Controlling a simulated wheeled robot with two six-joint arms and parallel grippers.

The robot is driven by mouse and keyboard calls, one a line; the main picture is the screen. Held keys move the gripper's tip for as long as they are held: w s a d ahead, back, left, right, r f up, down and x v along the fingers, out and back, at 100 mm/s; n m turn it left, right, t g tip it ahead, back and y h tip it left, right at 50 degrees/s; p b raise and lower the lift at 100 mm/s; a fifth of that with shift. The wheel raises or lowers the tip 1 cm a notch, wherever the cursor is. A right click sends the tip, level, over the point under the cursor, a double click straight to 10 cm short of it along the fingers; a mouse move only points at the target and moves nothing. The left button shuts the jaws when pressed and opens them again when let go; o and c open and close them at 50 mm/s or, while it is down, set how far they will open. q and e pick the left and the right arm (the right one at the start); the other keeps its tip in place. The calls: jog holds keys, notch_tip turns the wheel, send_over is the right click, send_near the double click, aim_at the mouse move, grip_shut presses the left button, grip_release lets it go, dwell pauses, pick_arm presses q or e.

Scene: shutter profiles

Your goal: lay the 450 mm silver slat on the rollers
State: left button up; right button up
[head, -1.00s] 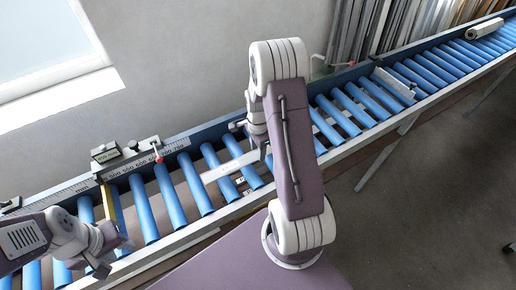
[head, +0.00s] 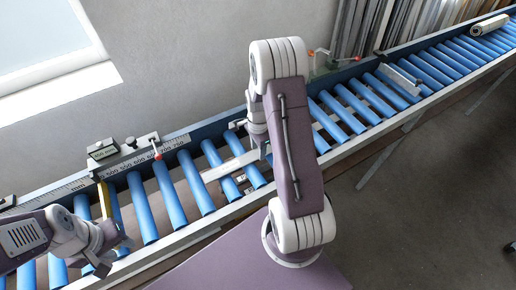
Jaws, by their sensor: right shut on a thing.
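The silver slat (head: 229,166) is a pale, flat strip running lengthwise along the blue rollers (head: 171,195) near the middle of the head view. My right arm hides part of it. I cannot tell whether it rests on the rollers or is just above them. My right gripper (head: 262,149) is shut on the slat, its fingers mostly hidden behind my own arm. My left gripper (head: 108,258) is over the near side of the rollers at lower left, apart from the slat. Its fingertips are too unclear to tell open from shut.
A yellow strip (head: 104,199) crosses the rollers near my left gripper. A light bar (head: 398,80) and a rolled white item (head: 489,25) lie further right. Profiles lean on the wall.

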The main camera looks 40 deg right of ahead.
jog(key=shift+s+f, duration=0.1)
jog(key=shift+s, duration=0.1)
jog(key=o, duration=1.4)
jog(key=shift+w+f, duration=0.1)
jog(key=shift+w, duration=0.15)
jog(key=shift+o, duration=0.2)
jog(key=shift+s, duration=0.1)
jog(key=shift+r+b, duration=0.3)
jog(key=shift+r, duration=0.15)
notch_tip(320, 180, up, 8)
jog(key=b, duration=0.1)
jog(key=shift+b, duration=0.35)
jog(key=shift+r, duration=0.1)
